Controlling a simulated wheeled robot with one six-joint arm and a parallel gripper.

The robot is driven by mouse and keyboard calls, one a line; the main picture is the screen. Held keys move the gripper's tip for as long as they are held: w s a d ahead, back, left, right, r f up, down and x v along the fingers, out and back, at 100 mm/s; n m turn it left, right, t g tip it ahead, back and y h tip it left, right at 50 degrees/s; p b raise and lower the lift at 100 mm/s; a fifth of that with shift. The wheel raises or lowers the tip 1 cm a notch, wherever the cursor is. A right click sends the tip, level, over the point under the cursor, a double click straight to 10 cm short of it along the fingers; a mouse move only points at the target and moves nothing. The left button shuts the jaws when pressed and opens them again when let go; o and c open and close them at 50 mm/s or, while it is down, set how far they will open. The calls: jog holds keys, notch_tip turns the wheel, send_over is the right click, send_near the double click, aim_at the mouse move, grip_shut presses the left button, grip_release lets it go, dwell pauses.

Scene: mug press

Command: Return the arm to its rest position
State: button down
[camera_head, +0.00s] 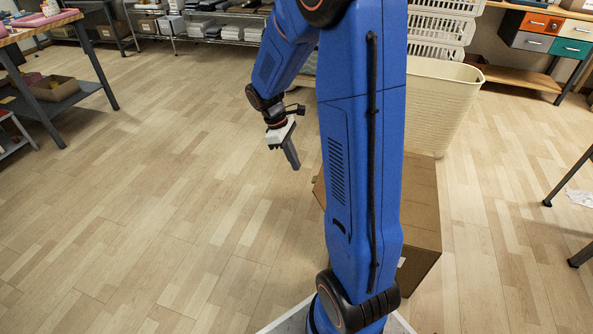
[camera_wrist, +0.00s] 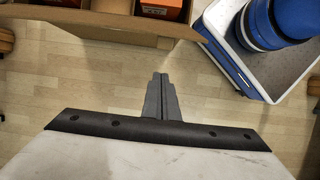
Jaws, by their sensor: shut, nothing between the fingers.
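My gripper (camera_head: 292,160) hangs at the end of my folded blue arm in the head view, pointing down over the wooden floor. In the wrist view its grey fingers (camera_wrist: 160,97) are together, with nothing between them. No mug or press shows in either view.
A cardboard box (camera_head: 422,215) stands on the floor behind my arm; an open box (camera_wrist: 100,22) shows in the wrist view. A cream bin (camera_head: 440,105) stands behind it. A workbench (camera_head: 35,32) is at the left, shelves (camera_head: 225,32) at the back. The left floor is clear.

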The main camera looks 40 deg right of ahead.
jog(key=v, duration=0.3)
jog(key=shift+s+d+r, duration=0.15)
jog(key=shift+s+r, duration=0.05)
jog(key=shift+r, duration=0.25)
jog(key=s+a+r+m+t, duration=0.2)
jog(key=s+a+r, duration=0.2)
jog(key=s, duration=0.3)
jog(key=s+a+r+m+t+y, duration=0.1)
jog(key=s+a+r+m+t, duration=0.2)
jog(key=s+a+r, duration=0.2)
jog(key=s+a+r+m+t+y, duration=0.1)
jog(key=s+a+r+m+t, duration=0.1)
jog(key=s, duration=0.8)
jog(key=shift+s+a+r+m+t, duration=0.15)
jog(key=shift+a+r+m+t, duration=0.25)
jog(key=shift+a+r, duration=0.85)
jog(key=shift+r, duration=0.1)
